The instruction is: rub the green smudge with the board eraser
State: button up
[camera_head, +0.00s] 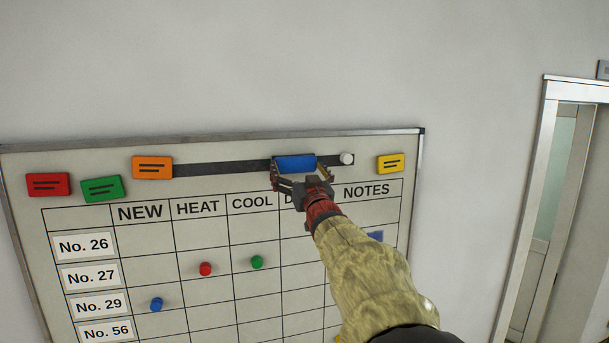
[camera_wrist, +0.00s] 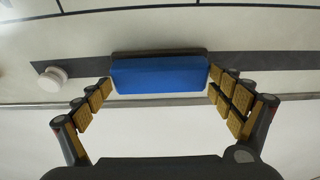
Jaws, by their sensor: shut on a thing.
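The board eraser (camera_head: 295,163), a blue block with a dark backing, is at the dark strip (camera_head: 222,168) along the top of the whiteboard. My gripper (camera_head: 298,174) is shut on it, one finger at each end. The wrist view shows the eraser (camera_wrist: 160,75) between the gold-padded fingers; whether it touches the board is hard to tell. I can make out no green smudge in either view. A blue patch (camera_head: 375,237) shows under NOTES, right of my arm. My arm hides part of the lower right board.
Red (camera_head: 48,184), green (camera_head: 101,189), orange (camera_head: 152,167) and yellow (camera_head: 390,163) cards sit along the board's top. A white knob (camera_head: 346,158) is right of the eraser. Red (camera_head: 205,268), green (camera_head: 256,262) and blue (camera_head: 156,304) magnets sit in the grid. The wall above is clear.

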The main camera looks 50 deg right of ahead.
aim_at(286, 165)
jog(key=shift+w+a+b, duration=0.45)
jog(key=shift+a+b, duration=0.3)
jog(key=shift+b, duration=0.05)
jog(key=shift+w+a+b, duration=0.45)
jog(key=shift+a+b, duration=0.25)
jog(key=shift+b, duration=0.1)
jog(key=shift+w+a+b, duration=0.45)
jog(key=shift+a+b, duration=0.3)
jog(key=shift+b, duration=0.05)
jog(key=a+b, duration=0.1)
jog(key=b, duration=0.1)
jog(key=w+a+b, duration=0.1)
jog(key=b, duration=0.1)
jog(key=shift+w+a+f, duration=0.15)
jog(key=shift+w+a, duration=0.1)
jog(key=shift+w, duration=0.05)
jog(key=shift+w+a+b, duration=0.2)
jog(key=shift+a+b, duration=0.2)
jog(key=shift+d+r, duration=0.1)
jog(key=shift+r, duration=0.3)
jog(key=shift+s+d, duration=0.1)
jog(key=shift+d, duration=0.05)
jog(key=shift+s+d+p, duration=0.5)
jog(key=shift+d+p, duration=0.15)
jog(key=shift+d, duration=0.15)
jog(key=shift+s+d+p, duration=0.45)
jog(key=shift+d+p, duration=0.15)
jog(key=shift+d, duration=0.15)
